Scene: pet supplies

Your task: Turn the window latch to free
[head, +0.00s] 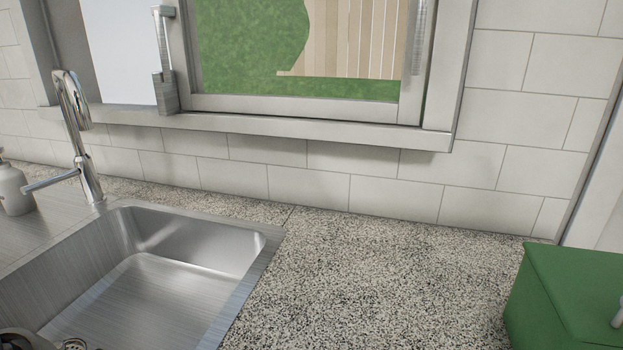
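A window (300,103) with a pale frame fills the top of the head view, cut off by the top edge. A grey metal fitting (164,92) with a thin upright lever stands at the left side of its sash, just above the sill, and looks like the latch. A second upright metal bar (418,50) runs along the sash's right side. I cannot tell for sure which of the two is the latch. Neither of my grippers shows in the head view, and nothing is touching the window.
A steel sink (190,235) with a chrome faucet (80,140) lies at the left, below the window. A white bottle (14,190) stands at the left edge. A green box (570,280) sits at the lower right. The speckled counter (370,280) between them is clear.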

